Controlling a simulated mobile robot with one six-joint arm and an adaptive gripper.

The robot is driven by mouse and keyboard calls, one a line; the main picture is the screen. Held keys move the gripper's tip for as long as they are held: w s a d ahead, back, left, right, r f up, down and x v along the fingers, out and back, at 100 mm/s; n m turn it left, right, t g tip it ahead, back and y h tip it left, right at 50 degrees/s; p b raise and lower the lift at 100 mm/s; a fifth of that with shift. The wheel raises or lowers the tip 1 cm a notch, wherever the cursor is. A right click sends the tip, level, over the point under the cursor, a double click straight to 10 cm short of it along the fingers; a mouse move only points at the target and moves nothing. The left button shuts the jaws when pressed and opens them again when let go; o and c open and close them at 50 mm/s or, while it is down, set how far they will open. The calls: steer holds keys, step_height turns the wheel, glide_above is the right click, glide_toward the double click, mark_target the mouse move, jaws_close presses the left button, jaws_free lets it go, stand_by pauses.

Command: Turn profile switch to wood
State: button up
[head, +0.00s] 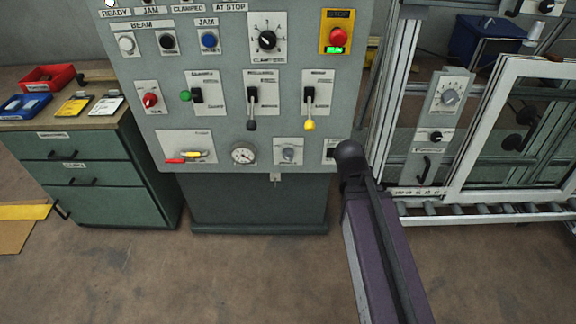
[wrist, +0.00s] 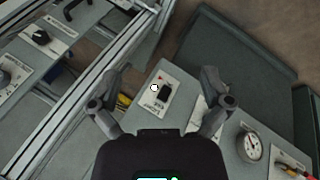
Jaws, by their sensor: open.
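A small black rocker-type switch (wrist: 165,93) sits on a pale label plate at the console's lower right corner. The plate has a small red mark, and its print is too small to read, so I cannot confirm it is the profile switch or tell its setting. In the head view the same plate (head: 329,150) is partly covered by my arm. My gripper (wrist: 160,75) is open and empty in the wrist view, with one finger to each side of this switch. I see no contact.
The grey console (head: 225,130) carries several other knobs, levers and buttons. A gauge (wrist: 252,147) is close to my right finger in the wrist view. An aluminium frame (head: 390,110) with a glazed panel stands right of the console. A green drawer cabinet (head: 95,180) stands left.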

steer(key=w+a+f+n+t+h+b, duration=0.2)
steer(key=w+f+n+t+b, duration=0.25)
steer(key=b, duration=0.25)
steer(key=n+t+y+b, duration=0.6)
steer(key=n+t+b, duration=0.4)
steer(key=n+b, duration=1.35)
glide_toward(288, 159)
steer(key=s, duration=0.2)
steer(key=shift+s+r+p, duration=0.15)
steer(key=shift+r+p, duration=0.05)
steer(key=shift+p, duration=0.25)
steer(key=w, duration=1.4)
steer(key=shift+a, duration=0.1)
steer(key=shift+s, duration=0.1)
steer(key=shift+c, duration=0.3)
steer(key=c, duration=1.1)
